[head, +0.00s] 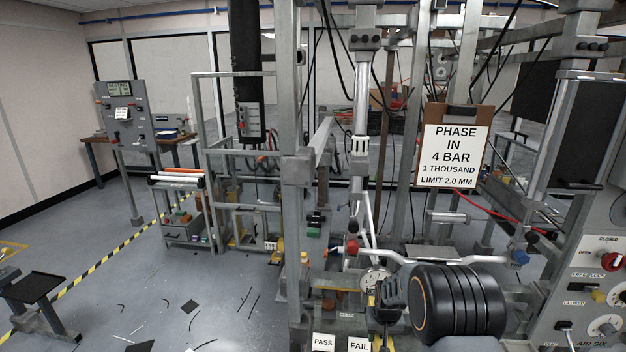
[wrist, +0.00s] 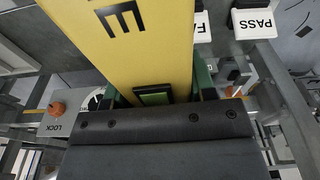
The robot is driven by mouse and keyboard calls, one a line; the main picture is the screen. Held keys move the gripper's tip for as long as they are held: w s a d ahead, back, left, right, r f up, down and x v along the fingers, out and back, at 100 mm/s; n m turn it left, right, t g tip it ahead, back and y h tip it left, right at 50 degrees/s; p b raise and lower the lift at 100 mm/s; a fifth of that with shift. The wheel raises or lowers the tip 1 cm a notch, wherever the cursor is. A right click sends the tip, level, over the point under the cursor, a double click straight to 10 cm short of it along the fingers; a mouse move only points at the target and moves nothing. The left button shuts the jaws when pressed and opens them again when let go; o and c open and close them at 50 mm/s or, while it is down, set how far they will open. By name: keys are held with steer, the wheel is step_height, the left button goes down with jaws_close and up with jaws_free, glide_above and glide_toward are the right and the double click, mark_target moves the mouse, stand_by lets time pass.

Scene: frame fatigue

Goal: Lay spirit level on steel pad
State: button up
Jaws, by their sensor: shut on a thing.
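The spirit level (wrist: 120,38) is a yellow bar with dark lettering and a small green window, filling the upper middle of the wrist view. My gripper (wrist: 155,92) is shut on it, with green jaw parts at both sides of the bar. The level runs up and out of the top of the wrist view, so its far end is hidden. In the head view my dark gripper (head: 391,293) is at lower right, above the bench area, where my own arm hides much of it. I cannot tell for sure which surface is the steel pad.
PASS (head: 324,343) and FAIL (head: 359,344) labels stand at the bottom of the head view. A LOCK block with an orange knob (wrist: 57,108) is at left in the wrist view. Steel posts, a bent silver bar (head: 430,262) and a clipboard sign (head: 455,150) crowd the space.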

steer(key=s+a+f, duration=0.3)
steer(key=s+f, duration=0.1)
steer(key=s, duration=0.4)
steer(key=shift+s+n, duration=0.4)
steer(key=shift+a, duration=0.1)
